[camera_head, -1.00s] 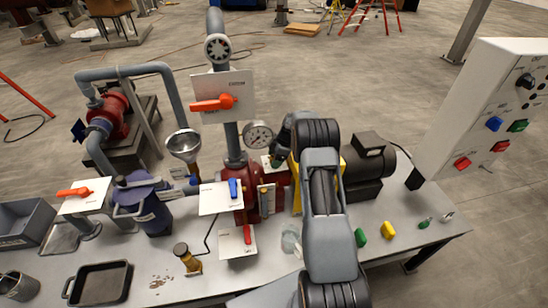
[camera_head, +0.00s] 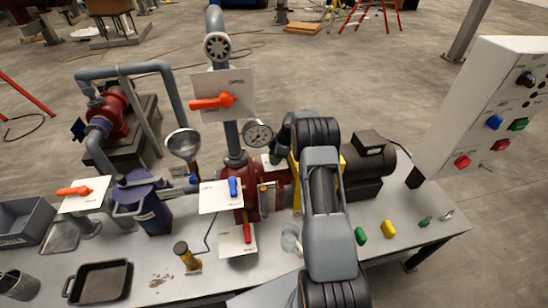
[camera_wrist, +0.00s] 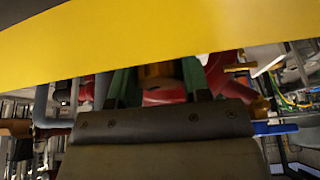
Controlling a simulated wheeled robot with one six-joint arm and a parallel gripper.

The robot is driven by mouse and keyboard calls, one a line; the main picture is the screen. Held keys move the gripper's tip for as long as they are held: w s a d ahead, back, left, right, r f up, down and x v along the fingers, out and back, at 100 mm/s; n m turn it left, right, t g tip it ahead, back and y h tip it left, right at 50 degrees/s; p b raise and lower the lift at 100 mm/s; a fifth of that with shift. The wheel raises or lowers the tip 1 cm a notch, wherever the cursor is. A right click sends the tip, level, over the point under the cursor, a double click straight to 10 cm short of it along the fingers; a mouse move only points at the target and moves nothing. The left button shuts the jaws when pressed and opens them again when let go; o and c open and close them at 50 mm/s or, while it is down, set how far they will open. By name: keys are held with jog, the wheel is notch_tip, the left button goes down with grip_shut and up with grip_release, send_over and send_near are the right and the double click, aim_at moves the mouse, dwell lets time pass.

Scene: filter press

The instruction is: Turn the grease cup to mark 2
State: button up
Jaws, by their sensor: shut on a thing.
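The grease cup (camera_wrist: 158,72) shows in the wrist view as a brass-coloured round piece in front of the red pump body. My gripper (camera_wrist: 160,84) has its two green fingers on either side of it and is shut on it. In the head view my gripper (camera_head: 275,159) reaches down beside a small white plate (camera_head: 268,169) at the red pump (camera_head: 240,170). The cup itself is hidden there by the gripper and arm. The marks are too small to read, so I cannot tell which mark the cup is at.
A pressure gauge (camera_head: 258,134) stands close left of my gripper. A yellow guard and the dark motor (camera_head: 368,165) are close on the right. White plates with blue and red levers (camera_head: 234,188) stand in front. A control panel (camera_head: 490,110) is at the right.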

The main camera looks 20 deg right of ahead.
jog(key=shift+f+b, duration=0.15)
jog(key=shift+b, duration=0.15)
jog(key=m+b, duration=0.2)
jog(key=b, duration=0.1)
jog(key=shift+f+t, duration=0.15)
jog(key=shift+t, duration=0.25)
jog(key=m+b, duration=0.2)
jog(key=shift+t+h+b, duration=0.3)
jog(key=shift+t+b, duration=0.1)
jog(key=m+h+b, duration=0.1)
jog(key=m+b, duration=0.2)
jog(key=shift+t, duration=0.4)
jog(key=shift+r+m+t+h+b, duration=0.15)
jog(key=shift+m+h+b, duration=0.25)
jog(key=shift+m, duration=0.55)
jog(key=shift+r+m+t+h+b, duration=0.2)
jog(key=shift+m+b, duration=0.25)
jog(key=shift+m, duration=0.5)
jog(key=o, duration=0.9)
